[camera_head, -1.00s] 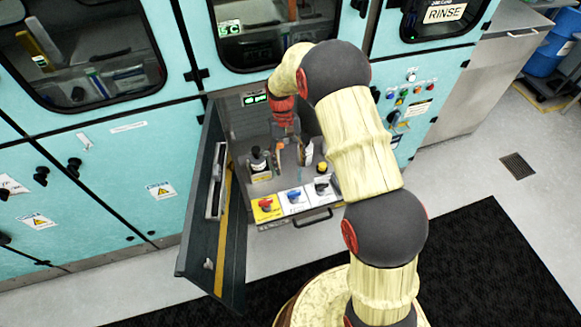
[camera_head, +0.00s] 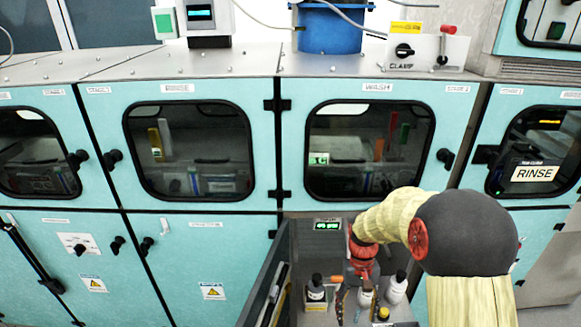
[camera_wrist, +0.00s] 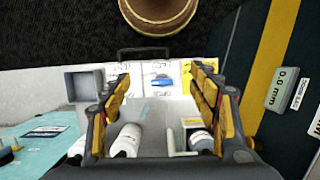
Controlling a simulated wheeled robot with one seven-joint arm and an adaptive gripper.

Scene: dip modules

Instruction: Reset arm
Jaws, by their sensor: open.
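My arm reaches into an open lower cabinet bay (camera_head: 300,240) in the teal machine. My gripper shows in the wrist view (camera_wrist: 158,78) with its two yellow-and-black fingers wide apart and nothing held between them. Below and between the fingers is a grey tray surface (camera_wrist: 160,108) with a white bottle (camera_wrist: 127,140) near the left finger and another bottle (camera_wrist: 200,141) near the right finger. In the head view, a dark-capped bottle (camera_head: 316,290) stands left of my red wrist and a white bottle (camera_head: 396,289) stands right of it. My gripper's fingertips are hard to make out there.
The open cabinet door (camera_head: 265,285) stands close on the left of my arm. A blue knob (camera_wrist: 161,80) sits on a panel at the bay's front, beside a small grey box (camera_wrist: 84,85). A clamp control box (camera_head: 425,50) and blue drum (camera_head: 330,28) stand on top.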

